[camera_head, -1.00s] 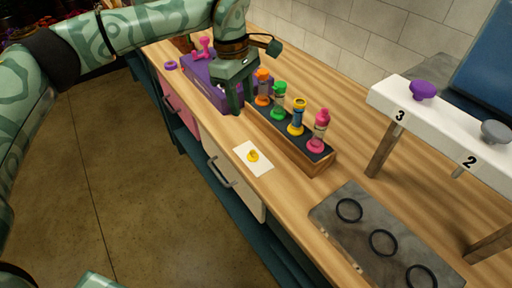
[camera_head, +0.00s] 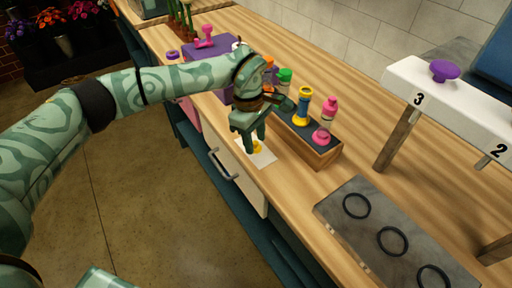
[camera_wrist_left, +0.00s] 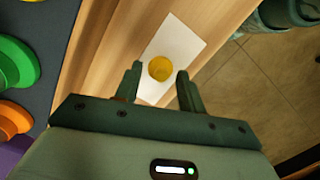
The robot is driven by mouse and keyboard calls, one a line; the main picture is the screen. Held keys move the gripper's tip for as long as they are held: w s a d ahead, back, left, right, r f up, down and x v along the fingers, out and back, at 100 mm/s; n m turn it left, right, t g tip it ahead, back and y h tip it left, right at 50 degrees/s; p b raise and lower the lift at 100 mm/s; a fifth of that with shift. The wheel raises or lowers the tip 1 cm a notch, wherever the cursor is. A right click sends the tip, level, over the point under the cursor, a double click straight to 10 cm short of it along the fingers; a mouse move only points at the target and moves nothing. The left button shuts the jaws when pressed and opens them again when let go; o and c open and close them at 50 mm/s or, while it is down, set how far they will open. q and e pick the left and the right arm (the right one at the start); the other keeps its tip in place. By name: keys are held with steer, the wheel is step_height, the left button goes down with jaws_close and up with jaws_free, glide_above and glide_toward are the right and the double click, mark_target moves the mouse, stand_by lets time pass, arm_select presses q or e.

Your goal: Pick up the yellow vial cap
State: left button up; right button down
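The yellow vial cap (camera_head: 257,146) sits on a white card (camera_head: 264,157) near the front edge of the wooden counter. In the left wrist view the cap (camera_wrist_left: 160,68) lies on the card (camera_wrist_left: 183,42), centred just beyond and between my fingertips. My left gripper (camera_head: 254,144) is open and points down over the card, close to the cap. Its two fingers are apart and empty in the left wrist view (camera_wrist_left: 159,82). My right gripper is not in view.
A wooden rack (camera_head: 316,154) of coloured vials stands just behind the card, close to my left gripper. A grey mat (camera_head: 379,219) with black rings lies to the right. A white numbered shelf (camera_head: 446,98) stands behind it. The purple box (camera_head: 213,50) is at the back left.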

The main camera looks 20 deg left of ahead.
arm_select(q)
steer(key=shift+f, duration=0.1)
steer(key=shift+c, duration=0.3)
jaws_close()
